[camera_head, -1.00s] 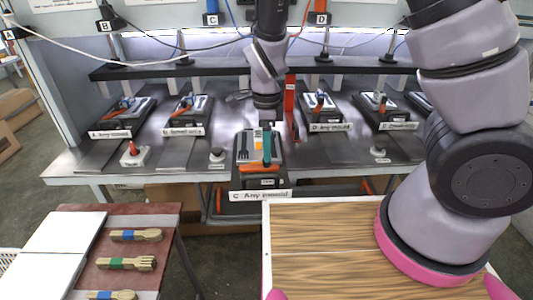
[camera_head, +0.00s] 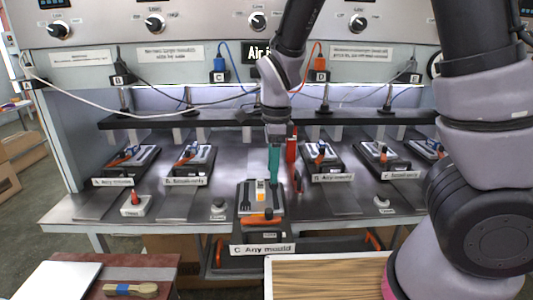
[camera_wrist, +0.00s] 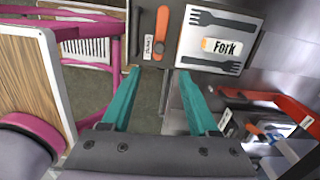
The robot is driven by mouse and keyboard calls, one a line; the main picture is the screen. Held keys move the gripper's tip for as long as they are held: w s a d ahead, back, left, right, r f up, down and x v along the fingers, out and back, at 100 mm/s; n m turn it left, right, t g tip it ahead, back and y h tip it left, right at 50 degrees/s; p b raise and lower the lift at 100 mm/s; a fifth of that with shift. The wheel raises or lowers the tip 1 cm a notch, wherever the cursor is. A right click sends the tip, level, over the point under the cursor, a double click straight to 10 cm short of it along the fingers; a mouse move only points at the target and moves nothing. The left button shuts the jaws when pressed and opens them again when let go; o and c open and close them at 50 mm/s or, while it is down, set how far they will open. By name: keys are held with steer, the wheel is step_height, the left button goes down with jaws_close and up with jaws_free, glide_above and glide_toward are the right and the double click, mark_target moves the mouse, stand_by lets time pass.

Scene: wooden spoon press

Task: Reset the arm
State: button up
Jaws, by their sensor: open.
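My gripper (camera_head: 273,168) is open and empty, with teal fingers pointing down over the C mould at the front of the press bench. In the wrist view the two teal fingers (camera_wrist: 160,88) are spread wide with nothing between them. The C mould (camera_head: 246,190) is a dark block with a light plate showing a fork shape and an orange handle; it is pulled out at the bench's front edge. In the wrist view its plate (camera_wrist: 205,45) carries a "Fork" label and lies just beyond the fingertips.
Other moulds such as the B mould (camera_head: 190,163) and the D mould (camera_head: 322,160) sit along the bench. A red upright bar (camera_head: 291,160) stands close to my gripper. A wooden-topped tray (camera_head: 330,280) is in front, and a spoon bundle (camera_head: 130,290) lies at lower left.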

steer(key=s+d+r+n+t, duration=0.3)
steer(key=d+r+n, duration=0.3)
steer(key=d+r, duration=0.5)
steer(key=s+d+r+n+t+y, duration=0.1)
steer(key=s+d+r+n+t, duration=0.2)
steer(key=d+r+n, duration=0.4)
steer(key=d+r+t, duration=0.1)
steer(key=d+r, duration=0.3)
steer(key=r, duration=0.2)
steer(key=shift+d+y, duration=0.2)
steer(key=shift+y, duration=0.1)
